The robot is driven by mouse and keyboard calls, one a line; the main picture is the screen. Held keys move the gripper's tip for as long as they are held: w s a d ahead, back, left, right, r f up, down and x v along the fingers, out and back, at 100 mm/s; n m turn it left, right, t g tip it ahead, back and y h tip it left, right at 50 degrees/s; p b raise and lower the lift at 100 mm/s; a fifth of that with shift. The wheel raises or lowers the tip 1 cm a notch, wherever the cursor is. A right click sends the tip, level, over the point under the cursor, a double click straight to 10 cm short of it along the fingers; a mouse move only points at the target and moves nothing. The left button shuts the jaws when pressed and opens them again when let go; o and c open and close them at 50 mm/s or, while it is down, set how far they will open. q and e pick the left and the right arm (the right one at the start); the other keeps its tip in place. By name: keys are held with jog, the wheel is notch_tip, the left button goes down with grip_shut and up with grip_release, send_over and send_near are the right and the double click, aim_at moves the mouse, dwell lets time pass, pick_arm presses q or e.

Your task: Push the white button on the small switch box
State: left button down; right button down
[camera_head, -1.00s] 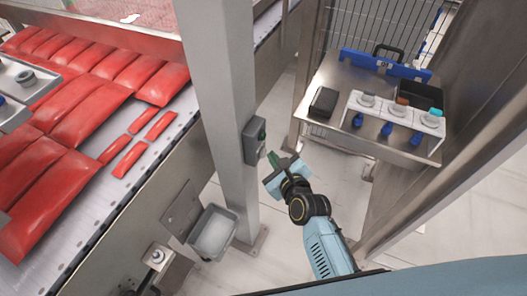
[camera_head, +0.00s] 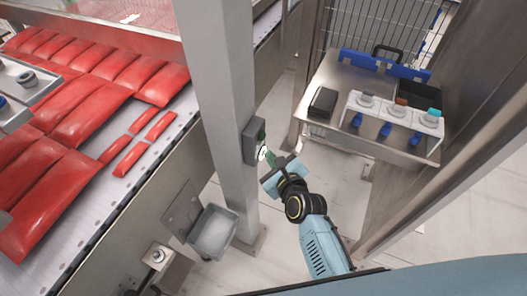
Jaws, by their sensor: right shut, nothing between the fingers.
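The small switch box (camera_head: 252,141) is a grey box fixed to the side of the grey post. Its face carries a green button (camera_head: 262,133) on top and a white button (camera_head: 262,153) below. My right gripper (camera_head: 268,157) is shut and empty, with its green fingertips right at the white button. I cannot tell whether the tips touch it. My left gripper is not in view.
The grey post (camera_head: 224,90) stands beside a conveyor (camera_head: 185,135) with several red packs (camera_head: 85,108). A grey bin (camera_head: 213,233) hangs low by the post.

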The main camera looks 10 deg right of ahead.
jog(key=shift+s+d+r, duration=0.1)
jog(key=shift+d+r, duration=0.05)
jog(key=s+d+p, duration=0.1)
jog(key=s+d, duration=0.2)
jog(key=d, duration=0.2)
jog(key=shift+s+p, duration=0.2)
jog(key=shift+p, duration=0.15)
dwell(0.3)
